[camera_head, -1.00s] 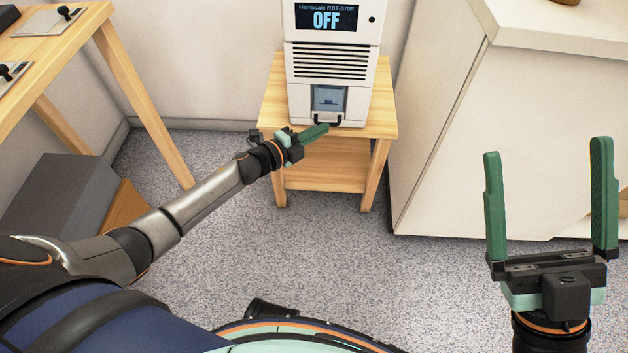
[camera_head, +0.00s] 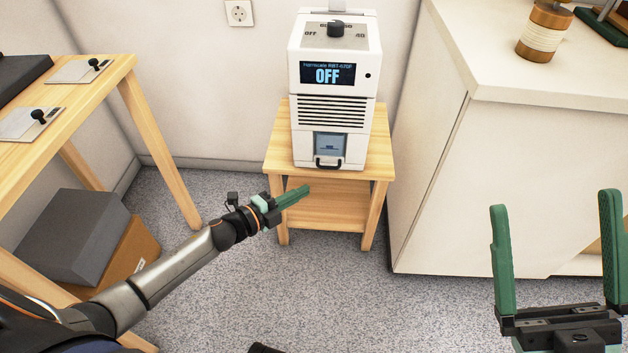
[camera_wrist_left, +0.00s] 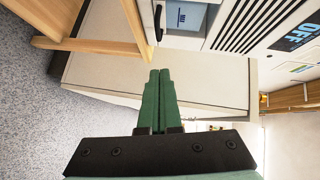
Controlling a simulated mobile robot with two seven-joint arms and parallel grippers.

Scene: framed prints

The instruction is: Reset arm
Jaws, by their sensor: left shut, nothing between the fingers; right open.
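My left gripper (camera_head: 305,189) is shut and empty, its green fingers together in front of the small wooden stand. The left wrist view shows its two fingers (camera_wrist_left: 159,72) side by side with nothing between them. My right gripper (camera_head: 556,200) is open and empty at the lower right, its fingers wide apart and pointing up, in front of the white cabinet. A white machine (camera_head: 334,82) with a black knob on top and a display reading OFF stands on the wooden stand (camera_head: 378,147).
A wooden table (camera_head: 130,85) with plates and small black knobs is at the left. A white cabinet (camera_head: 490,170) stands at the right, with a wooden cylindrical object (camera_head: 545,30) on top.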

